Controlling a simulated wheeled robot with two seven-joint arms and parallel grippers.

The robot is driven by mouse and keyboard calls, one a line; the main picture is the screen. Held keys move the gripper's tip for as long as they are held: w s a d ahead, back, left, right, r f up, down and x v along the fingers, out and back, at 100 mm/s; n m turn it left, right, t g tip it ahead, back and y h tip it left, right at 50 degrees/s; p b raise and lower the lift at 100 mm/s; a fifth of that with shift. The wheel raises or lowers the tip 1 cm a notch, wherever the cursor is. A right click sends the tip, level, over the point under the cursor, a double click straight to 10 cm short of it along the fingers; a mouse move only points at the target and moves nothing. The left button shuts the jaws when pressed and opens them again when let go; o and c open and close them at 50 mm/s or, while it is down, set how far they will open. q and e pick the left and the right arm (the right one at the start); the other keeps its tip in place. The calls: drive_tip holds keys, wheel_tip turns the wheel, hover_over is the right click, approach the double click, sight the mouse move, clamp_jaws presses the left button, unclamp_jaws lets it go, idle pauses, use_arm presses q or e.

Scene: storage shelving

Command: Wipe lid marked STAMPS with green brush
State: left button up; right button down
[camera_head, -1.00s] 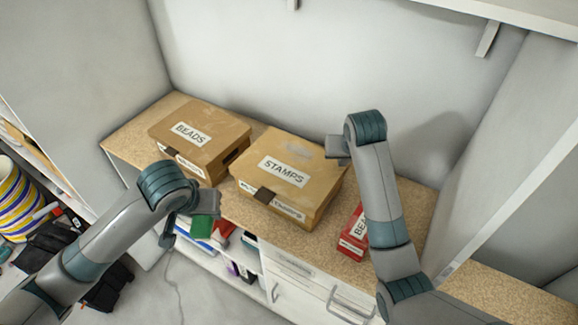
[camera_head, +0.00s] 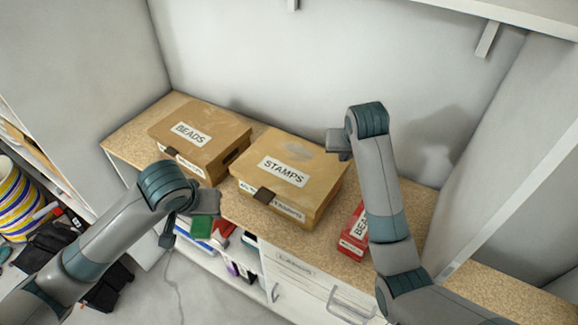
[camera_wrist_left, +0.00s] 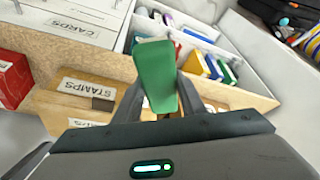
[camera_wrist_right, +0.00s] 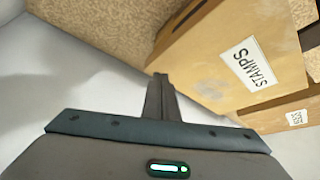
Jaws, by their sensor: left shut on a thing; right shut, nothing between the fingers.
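The cardboard box marked STAMPS (camera_head: 289,172) stands on the speckled counter with its lid closed. A greyish smudge (camera_head: 298,151) shows on the lid beyond the label. The box also shows in the left wrist view (camera_wrist_left: 62,104) and the right wrist view (camera_wrist_right: 225,62). My left gripper (camera_head: 205,205) is in front of the counter, left of the box, shut on the green brush (camera_wrist_left: 156,76). The green brush (camera_head: 201,227) hangs below it in the head view. My right gripper (camera_head: 338,142) is shut and empty near the box's far right corner; its fingers (camera_wrist_right: 158,92) are together.
A box marked BEADS (camera_head: 200,138) stands left of the STAMPS box. A red box (camera_head: 354,240) lies to the right, partly behind my right arm. Drawers (camera_head: 300,283) and open compartments are under the counter. A wall (camera_head: 300,70) stands behind.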

drive_tip(key=shift+r, duration=1.85)
drive_tip(key=shift+r, duration=0.1)
